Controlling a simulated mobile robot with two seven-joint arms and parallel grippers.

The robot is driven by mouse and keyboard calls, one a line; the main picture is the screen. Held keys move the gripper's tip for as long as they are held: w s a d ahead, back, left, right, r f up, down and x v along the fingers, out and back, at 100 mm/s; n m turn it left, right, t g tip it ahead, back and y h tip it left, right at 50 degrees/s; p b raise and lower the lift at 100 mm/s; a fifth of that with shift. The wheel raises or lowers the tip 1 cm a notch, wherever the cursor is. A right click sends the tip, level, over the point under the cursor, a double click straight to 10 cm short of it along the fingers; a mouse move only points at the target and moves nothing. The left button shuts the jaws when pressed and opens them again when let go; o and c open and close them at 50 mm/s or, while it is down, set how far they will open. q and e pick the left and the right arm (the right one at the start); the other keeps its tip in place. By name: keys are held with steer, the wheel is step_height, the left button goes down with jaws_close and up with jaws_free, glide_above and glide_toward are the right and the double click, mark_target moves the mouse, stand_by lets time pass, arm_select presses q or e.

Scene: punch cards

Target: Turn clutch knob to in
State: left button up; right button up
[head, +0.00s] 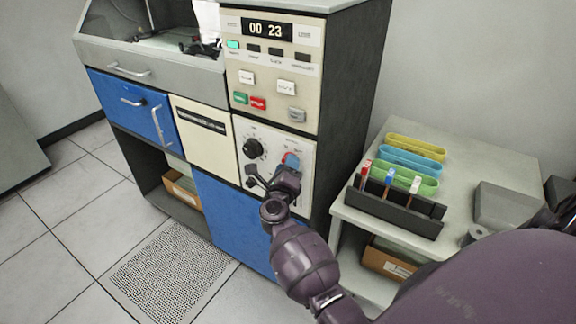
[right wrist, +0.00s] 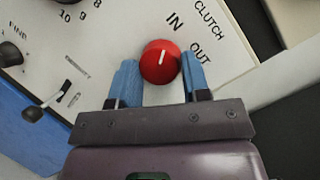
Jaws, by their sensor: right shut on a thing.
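The red clutch knob (right wrist: 158,68) sits on the cream control panel (right wrist: 100,40) in the right wrist view. Its white mark points up and slightly right, toward the printed "IN"; "OUT" is printed to the right. My right gripper (right wrist: 161,72) has one blue finger on each side of the knob and is shut on it. In the head view, my right gripper (head: 287,164) is at the right part of the lower panel, mostly hiding the knob. My left gripper is not in view.
A black knob (head: 253,148) is left of my gripper on the same panel, with a small lever (right wrist: 46,105) nearby. The display (head: 267,30) reads 00 23. A table (head: 461,161) with card trays and a black marker rack (head: 395,210) stands to the right.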

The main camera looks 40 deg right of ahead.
steer(key=o, duration=0.9)
steer(key=v, duration=1.1)
steer(key=shift+p, duration=0.3)
steer(key=w+a+r+n+t+y, duration=0.35)
steer(key=a+n+t+y, duration=0.3)
steer(key=n, duration=0.65)
steer(key=s+a+f+n+g+y, duration=0.2)
steer(key=s+f+n+y, duration=0.2)
steer(key=n+y, duration=0.65)
steer(key=s+d+f+n+g+h, duration=0.1)
steer(key=s+d+f+n+g, duration=0.1)
steer(key=s, duration=0.5)
steer(key=s+d+f+n+g+h, duration=0.1)
steer(key=s+d+f+n+g, duration=0.1)
steer(key=s+f+n, duration=0.3)
steer(key=s+d+f+n+g+h, duration=0.1)
steer(key=s+d+f+n+g, duration=0.1)
steer(key=s+f+n, duration=0.2)
steer(key=shift+s+f+g, duration=0.1)
steer(key=shift+s+f, duration=0.45)
steer(key=shift+s, duration=0.4)
steer(key=shift+s+f+g, duration=0.15)
steer(key=shift+s+f, duration=0.4)
steer(key=shift+s, duration=0.45)
steer(key=shift+s+f+g, duration=0.1)
steer(key=shift+s+f, duration=0.45)
steer(key=shift+s, duration=0.4)
